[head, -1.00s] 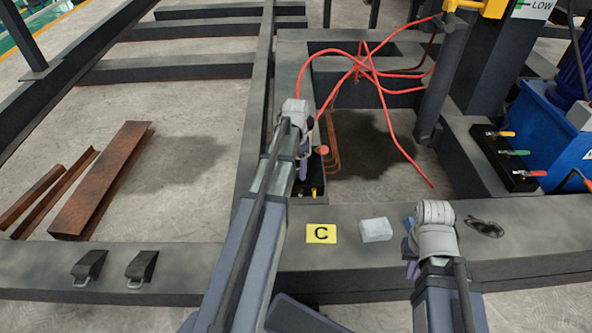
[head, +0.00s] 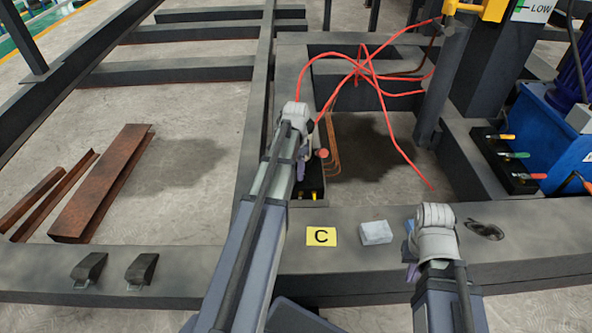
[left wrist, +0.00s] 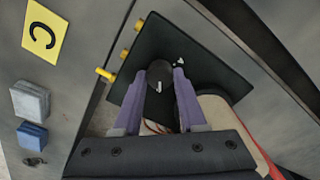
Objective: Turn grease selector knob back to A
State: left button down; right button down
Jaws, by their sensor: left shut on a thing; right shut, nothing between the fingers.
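The selector knob (left wrist: 158,70) is a dark round knob with a small white mark, on a black block (left wrist: 205,62) in the left wrist view. A small white marking shows on the block just right of the knob; I cannot read it. My left gripper (left wrist: 162,82) is shut on the knob, with one purple finger on each side. In the head view my left gripper (head: 301,172) is over the black block (head: 312,183), and its arm hides the knob. My right gripper (head: 411,272) is shut and empty over the front beam, partly hidden by its wrist.
Yellow fittings (left wrist: 105,75) stick out of the block's edge. A yellow card marked C (head: 321,236), a pale block (head: 376,233) and dark glasses (head: 485,230) lie on the front beam. Red hoses (head: 385,110) hang behind the left gripper.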

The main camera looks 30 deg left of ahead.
pick_arm(q)
jog(key=shift+n, duration=0.3)
jog(key=n, duration=0.7)
jog(key=shift+n, duration=0.3)
jog(key=n, duration=0.4)
jog(key=shift+n, duration=2)
jog(key=shift+c, duration=2.3)
grip_release()
